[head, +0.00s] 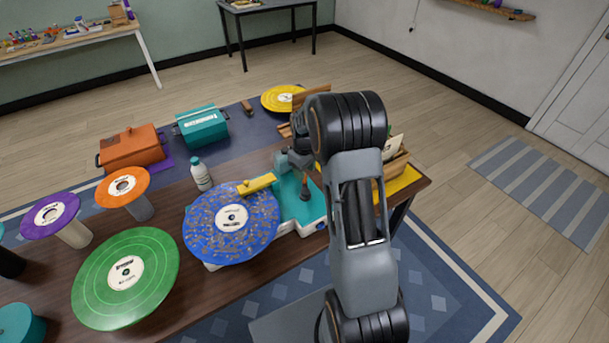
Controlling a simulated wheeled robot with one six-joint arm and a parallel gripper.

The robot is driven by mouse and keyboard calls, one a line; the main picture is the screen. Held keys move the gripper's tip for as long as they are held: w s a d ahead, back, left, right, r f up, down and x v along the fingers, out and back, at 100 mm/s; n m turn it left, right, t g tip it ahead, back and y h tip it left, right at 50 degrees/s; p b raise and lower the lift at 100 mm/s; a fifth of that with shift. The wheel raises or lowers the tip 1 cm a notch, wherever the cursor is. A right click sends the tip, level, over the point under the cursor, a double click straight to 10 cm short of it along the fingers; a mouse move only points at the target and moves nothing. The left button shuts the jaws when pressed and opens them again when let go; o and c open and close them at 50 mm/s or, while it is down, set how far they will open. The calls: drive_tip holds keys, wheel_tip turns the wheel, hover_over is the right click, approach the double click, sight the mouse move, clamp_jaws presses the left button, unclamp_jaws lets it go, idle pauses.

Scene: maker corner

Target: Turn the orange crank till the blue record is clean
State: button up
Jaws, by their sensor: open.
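The blue record (231,222) lies flat on a white and teal cleaning machine (291,207) on the wooden table. Brownish specks cover much of its blue face, and its label is pale. A yellow bar (257,184) reaches over the record's upper right edge. My gripper (304,178) is small and dark in the head view, above the teal part of the machine, right of the record. It is open; its fingertips are hard to make out. I cannot make out the orange crank; my arm covers the area to the right of the machine.
A green record (126,278), an orange record (123,187) and a purple record (50,216) stand left. A white bottle (200,174) is close behind the blue record. Orange (133,148) and teal (202,126) cases and a yellow record (282,98) are farther back.

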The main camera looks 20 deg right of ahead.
sight(305, 186)
drive_tip(key=shift+f, duration=1.65)
clamp_jaws()
